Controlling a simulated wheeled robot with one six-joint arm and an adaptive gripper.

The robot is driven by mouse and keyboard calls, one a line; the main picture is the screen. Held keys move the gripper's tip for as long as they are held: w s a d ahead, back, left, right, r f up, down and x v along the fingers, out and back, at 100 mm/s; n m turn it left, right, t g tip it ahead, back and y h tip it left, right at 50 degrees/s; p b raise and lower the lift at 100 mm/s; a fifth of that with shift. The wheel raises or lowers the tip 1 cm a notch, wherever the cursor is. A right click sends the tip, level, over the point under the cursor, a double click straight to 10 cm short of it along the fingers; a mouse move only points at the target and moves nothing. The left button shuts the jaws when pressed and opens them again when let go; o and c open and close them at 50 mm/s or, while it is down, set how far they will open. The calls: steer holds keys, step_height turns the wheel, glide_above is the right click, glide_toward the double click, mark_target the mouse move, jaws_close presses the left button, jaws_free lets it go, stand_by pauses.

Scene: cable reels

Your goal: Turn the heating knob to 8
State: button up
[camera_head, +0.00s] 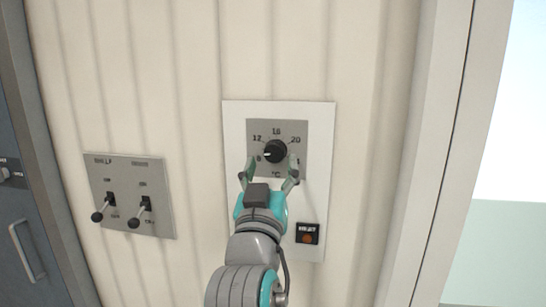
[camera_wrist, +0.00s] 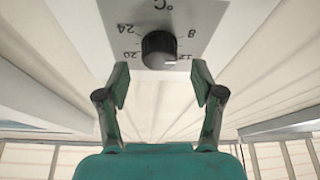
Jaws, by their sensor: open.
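The heating knob (camera_head: 275,151) is a round black dial on a grey scale plate (camera_head: 296,130) marked in °C, fixed to a white wall panel. In the head view its white mark points left, on the side of the 8 and 12; the exact reading is unclear. In the wrist view the knob (camera_wrist: 159,48) appears upside down at the top centre, its mark pointing right. My gripper (camera_head: 271,167) is open and empty just below and in front of the knob. In the wrist view its fingers (camera_wrist: 160,82) stand apart to either side, seemingly short of the knob.
A small black box with an orange-red button (camera_head: 307,235) sits low on the white panel (camera_head: 323,180). A grey plate (camera_head: 160,190) with two lever switches is on the wall to the left. A door frame (camera_head: 440,150) is at the right.

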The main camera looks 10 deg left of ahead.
mark_target(274, 154)
steer(key=shift+x, duration=1.5)
steer(key=c, duration=1.1)
steer(key=shift+c, duration=0.2)
steer(key=shift+n, duration=0.3)
steer(key=shift+d+r+n+g+y, duration=0.1)
steer(key=shift+n+g+y, duration=0.15)
steer(key=shift+n+y, duration=1)
steer(key=shift+n+g+y, duration=0.25)
steer(key=shift+n+y, duration=0.2)
steer(key=shift+n, duration=1.5)
